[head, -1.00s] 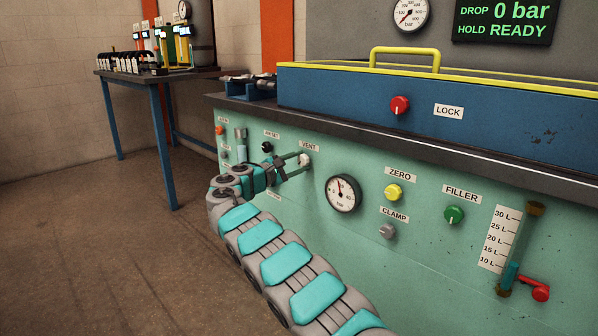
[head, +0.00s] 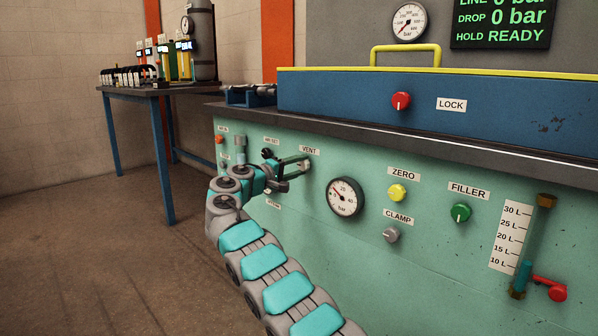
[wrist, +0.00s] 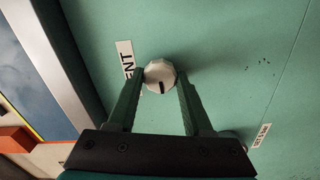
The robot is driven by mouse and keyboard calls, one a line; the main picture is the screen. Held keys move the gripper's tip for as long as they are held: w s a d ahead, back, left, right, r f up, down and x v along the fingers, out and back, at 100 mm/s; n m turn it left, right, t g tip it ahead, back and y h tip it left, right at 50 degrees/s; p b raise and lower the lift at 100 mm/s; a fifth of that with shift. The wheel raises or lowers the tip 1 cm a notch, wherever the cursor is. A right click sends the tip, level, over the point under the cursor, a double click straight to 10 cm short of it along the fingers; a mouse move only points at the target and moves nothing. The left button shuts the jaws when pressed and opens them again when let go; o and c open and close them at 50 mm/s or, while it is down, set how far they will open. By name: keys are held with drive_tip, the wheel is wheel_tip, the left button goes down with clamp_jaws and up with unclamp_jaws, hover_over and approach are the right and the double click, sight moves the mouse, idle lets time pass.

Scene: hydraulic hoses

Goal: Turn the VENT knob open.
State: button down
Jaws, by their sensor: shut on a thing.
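The VENT knob (wrist: 160,74) is a small, pale, faceted knob with a dark mark on the edge nearer my gripper in the wrist view. My gripper (wrist: 161,82) is shut on it, with one green finger on each side. In the head view my gripper (head: 303,165) is at the green panel, just below the VENT label (head: 309,150). There the fingers mostly hide the knob. The VENT label also shows in the wrist view (wrist: 125,62), partly covered by a finger.
The panel also carries a gauge (head: 345,197), a yellow ZERO knob (head: 397,193), a grey CLAMP knob (head: 391,235) and a green FILLER knob (head: 460,212). A black knob (head: 267,153) is close left of my gripper. The dark counter edge (head: 350,132) overhangs above.

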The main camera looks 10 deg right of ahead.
drive_tip(key=shift+f+m, duration=0.1)
drive_tip(key=shift+m, duration=0.3)
drive_tip(key=shift+c, duration=1.5)
unclamp_jaws()
drive_tip(key=v, duration=0.7)
drive_tip(key=shift+s+a+b, duration=0.25)
drive_tip(key=shift+a+b, duration=0.05)
